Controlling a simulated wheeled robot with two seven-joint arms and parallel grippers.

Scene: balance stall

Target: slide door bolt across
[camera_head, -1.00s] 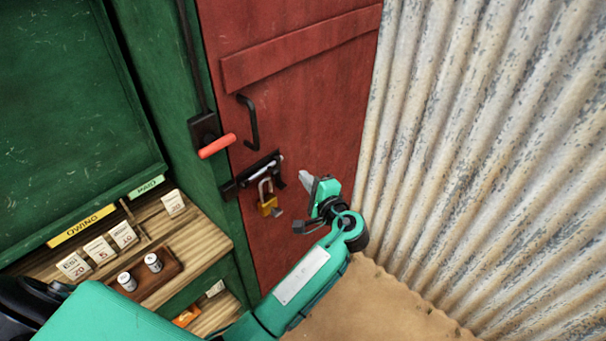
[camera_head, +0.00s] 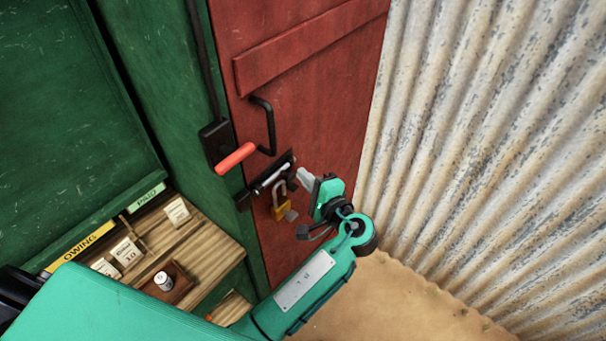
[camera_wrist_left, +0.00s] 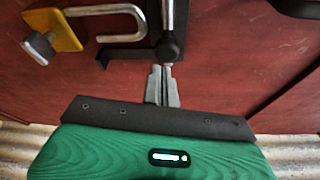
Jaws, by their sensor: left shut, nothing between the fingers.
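The door bolt (camera_head: 270,176) is a metal rod in a black bracket on the red door (camera_head: 315,105). It also shows at the top of the left wrist view (camera_wrist_left: 168,22). A brass padlock (camera_head: 281,207) with an open-looking shackle hangs under the bolt. In the left wrist view the padlock (camera_wrist_left: 60,32) is at the upper left. My left gripper (camera_head: 305,175) is shut and empty, just right of the bolt's right end. In the left wrist view the fingertips (camera_wrist_left: 162,70) are together, close below the bolt's dark end; whether they touch it I cannot tell. My right gripper is not in view.
A black door handle (camera_head: 268,125) and a lever with a red grip (camera_head: 235,158) are left of and above the bolt. A wooden shelf (camera_head: 215,243) with cards is at the lower left. Corrugated metal wall (camera_head: 480,150) stands on the right.

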